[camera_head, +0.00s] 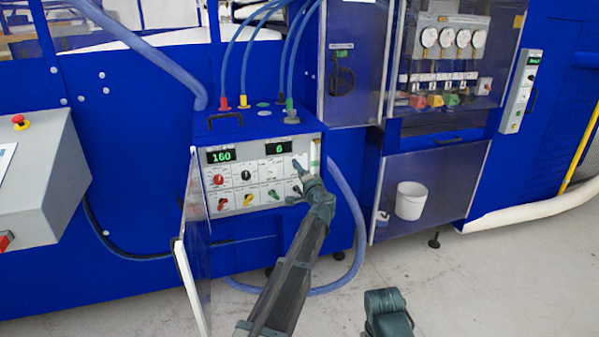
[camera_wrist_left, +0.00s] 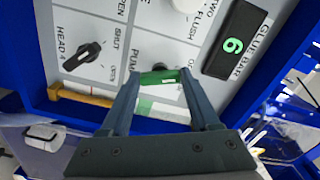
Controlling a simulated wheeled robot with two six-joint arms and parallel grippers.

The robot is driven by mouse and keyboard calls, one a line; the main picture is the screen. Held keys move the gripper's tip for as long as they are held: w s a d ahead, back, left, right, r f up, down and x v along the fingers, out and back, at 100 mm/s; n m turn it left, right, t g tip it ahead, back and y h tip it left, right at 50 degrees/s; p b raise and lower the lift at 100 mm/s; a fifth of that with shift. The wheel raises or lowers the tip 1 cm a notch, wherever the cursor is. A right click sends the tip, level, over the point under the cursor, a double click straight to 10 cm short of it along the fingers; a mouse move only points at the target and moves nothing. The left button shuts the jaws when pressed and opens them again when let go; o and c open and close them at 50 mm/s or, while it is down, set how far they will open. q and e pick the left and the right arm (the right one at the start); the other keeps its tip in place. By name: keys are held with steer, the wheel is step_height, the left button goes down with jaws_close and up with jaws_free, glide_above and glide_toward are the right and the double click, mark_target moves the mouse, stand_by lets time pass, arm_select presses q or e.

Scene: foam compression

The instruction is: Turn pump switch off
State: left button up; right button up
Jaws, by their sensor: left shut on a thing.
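The control panel (camera_head: 255,172) is on the front of a blue box, with two green displays reading 160 and 6. My left gripper (camera_head: 300,168) is at the panel's upper right, below the 6 display, and hides part of it. In the left wrist view, my left gripper's fingers (camera_wrist_left: 165,82) are closed in on a small green pump switch (camera_wrist_left: 160,76) beside a partly hidden label starting "PUM". The switch's position cannot be told. My right gripper (camera_head: 388,312) is low in the head view, away from the panel; its jaws cannot be made out.
A clear hinged door (camera_head: 197,235) stands open at the panel's left. Knobs such as the black HEAD 4 knob (camera_wrist_left: 82,56) surround the switch. Blue hoses (camera_head: 345,220) run above and right of the box. A white bucket (camera_head: 410,201) sits behind a clear door at right.

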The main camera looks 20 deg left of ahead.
arm_select(q)
steer(key=shift+n, duration=0.6)
steer(key=shift+s+n, duration=0.1)
steer(key=shift+n, duration=0.2)
steer(key=o, duration=1.4)
steer(key=shift+c, duration=0.2)
steer(key=v, duration=1.3)
steer(key=shift+s+d, duration=0.3)
